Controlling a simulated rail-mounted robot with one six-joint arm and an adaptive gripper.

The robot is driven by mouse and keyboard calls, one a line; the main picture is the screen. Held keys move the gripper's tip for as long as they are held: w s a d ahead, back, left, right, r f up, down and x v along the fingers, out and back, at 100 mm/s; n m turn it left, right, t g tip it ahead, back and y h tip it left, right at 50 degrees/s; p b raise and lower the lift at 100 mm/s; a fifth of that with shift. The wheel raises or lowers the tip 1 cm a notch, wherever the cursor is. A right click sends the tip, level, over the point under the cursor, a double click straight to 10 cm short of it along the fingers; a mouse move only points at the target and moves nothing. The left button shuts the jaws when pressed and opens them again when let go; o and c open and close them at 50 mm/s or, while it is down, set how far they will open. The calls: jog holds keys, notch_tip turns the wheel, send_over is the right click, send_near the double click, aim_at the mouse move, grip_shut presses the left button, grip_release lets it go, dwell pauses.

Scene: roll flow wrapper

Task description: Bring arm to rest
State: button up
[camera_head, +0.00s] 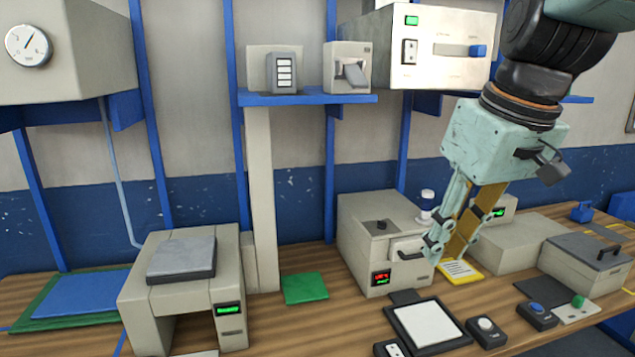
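My gripper (448,248), with mint-green links and gold-brown plates, hangs from my arm at the upper right and points down and slightly left. Its fingertips appear in front of the right side of a beige box machine (362,242) with a red and green display. Whether they touch anything is unclear. Nothing is visibly held. The fingers overlap in this view, so the gap between them is unclear.
A yellow-edged card (460,271) lies below the fingers. A framed white pad (425,322), button boxes (486,332) and a lidded grey box (585,262) stand nearby. A beige machine (188,287) stands left. A blue shelf (305,99) and white control box (430,47) are above. A green mat (304,288) lies mid-table.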

jog(key=s+f+m, duration=0.1)
jog(key=s+f, duration=0.1)
jog(key=s, duration=0.8)
jog(key=s+f+m+h, duration=0.1)
jog(key=s+f+m, duration=0.1)
jog(key=s, duration=0.9)
jog(key=shift+s+m+t, duration=0.3)
